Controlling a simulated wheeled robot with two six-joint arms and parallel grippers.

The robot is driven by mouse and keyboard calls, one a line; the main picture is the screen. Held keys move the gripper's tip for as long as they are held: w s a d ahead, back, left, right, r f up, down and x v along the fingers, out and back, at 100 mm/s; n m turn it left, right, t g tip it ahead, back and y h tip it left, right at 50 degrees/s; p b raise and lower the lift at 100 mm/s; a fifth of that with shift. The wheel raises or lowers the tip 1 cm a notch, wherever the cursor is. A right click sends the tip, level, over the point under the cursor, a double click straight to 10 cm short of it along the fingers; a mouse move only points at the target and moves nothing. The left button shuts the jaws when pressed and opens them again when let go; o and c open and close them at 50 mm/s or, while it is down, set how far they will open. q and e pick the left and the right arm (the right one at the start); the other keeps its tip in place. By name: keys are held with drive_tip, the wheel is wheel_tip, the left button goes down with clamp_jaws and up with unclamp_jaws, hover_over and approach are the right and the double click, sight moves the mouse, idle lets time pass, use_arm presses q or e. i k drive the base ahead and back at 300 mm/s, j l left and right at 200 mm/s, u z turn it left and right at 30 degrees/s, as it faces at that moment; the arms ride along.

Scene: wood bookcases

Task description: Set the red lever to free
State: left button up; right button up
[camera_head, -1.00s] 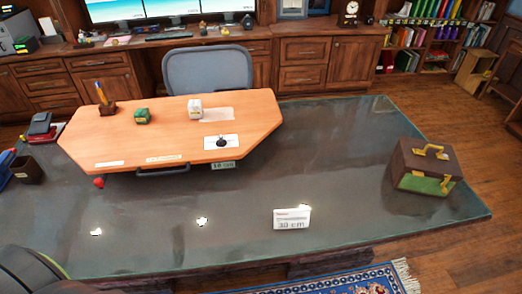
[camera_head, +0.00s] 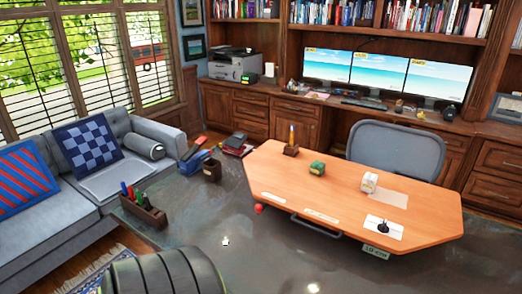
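The red lever shows as a small red knob (camera_head: 258,208) under the left front edge of the orange wooden top (camera_head: 345,222). Its marked setting is too small to read. The wooden top stands on a dark glossy desk (camera_head: 265,262). Pale label strips lie along its front edge, and a dark handle bar (camera_head: 316,228) is below that edge. A small tag (camera_head: 375,252) hangs under the front right edge. Neither gripper is in view.
The front desk surface is mostly bare.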

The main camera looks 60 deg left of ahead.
sight(259, 208)
drive_tip(key=u, duration=1.95)
drive_tip(key=i+j+z, duration=0.15)
drive_tip(key=j+z, duration=0.15)
drive_tip(key=j, duration=0.15)
drive_tip(key=i+j+z, duration=0.1)
drive_tip(key=j+z, duration=0.2)
drive_tip(key=j, duration=0.15)
drive_tip(key=j+z, duration=0.3)
drive_tip(key=j, duration=0.2)
drive_tip(key=i, duration=0.05)
